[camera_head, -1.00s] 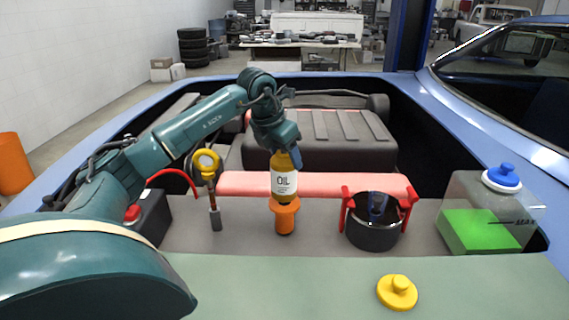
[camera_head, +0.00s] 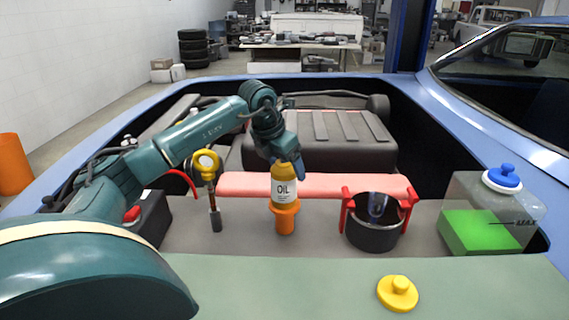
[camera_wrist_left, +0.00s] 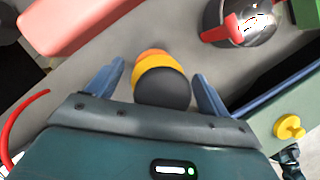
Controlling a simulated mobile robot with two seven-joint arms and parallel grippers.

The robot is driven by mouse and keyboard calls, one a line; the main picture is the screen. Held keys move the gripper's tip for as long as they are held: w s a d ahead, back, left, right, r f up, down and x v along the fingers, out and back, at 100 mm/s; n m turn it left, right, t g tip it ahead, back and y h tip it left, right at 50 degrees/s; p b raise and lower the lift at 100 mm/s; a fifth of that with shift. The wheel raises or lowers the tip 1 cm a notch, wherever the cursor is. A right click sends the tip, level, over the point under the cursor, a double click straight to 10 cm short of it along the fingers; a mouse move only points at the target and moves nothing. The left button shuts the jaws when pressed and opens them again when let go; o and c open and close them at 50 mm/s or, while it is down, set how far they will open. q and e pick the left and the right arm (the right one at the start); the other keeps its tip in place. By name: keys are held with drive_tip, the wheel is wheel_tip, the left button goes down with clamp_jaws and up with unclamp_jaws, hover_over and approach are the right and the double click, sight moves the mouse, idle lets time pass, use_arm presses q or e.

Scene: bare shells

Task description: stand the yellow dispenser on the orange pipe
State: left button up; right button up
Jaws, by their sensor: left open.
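The yellow dispenser (camera_head: 284,187), a bottle with a white OIL label, stands upright on top of the orange pipe (camera_head: 285,220). Its base appears to sit in the pipe's flared top. My left gripper (camera_head: 284,158) is at the bottle's upper end, reaching down from above and behind. In the left wrist view my left gripper (camera_wrist_left: 157,88) is open, with a finger on each side of the bottle and gaps to both. The bottle's dark top (camera_wrist_left: 163,88) faces that camera, and a little orange of the pipe (camera_wrist_left: 152,53) shows past it.
A yellow ring-handled tool (camera_head: 206,165) stands left of the pipe. A dark pot with red handles (camera_head: 373,236) stands right. A clear tank with green fluid (camera_head: 480,230) is at far right. A yellow cap (camera_head: 397,292) lies on the front ledge. A red bar (camera_head: 240,184) runs behind.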

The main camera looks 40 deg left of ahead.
use_arm(q)
drive_tip(key=v, duration=1.2)
drive_tip(key=shift+r, duration=0.2)
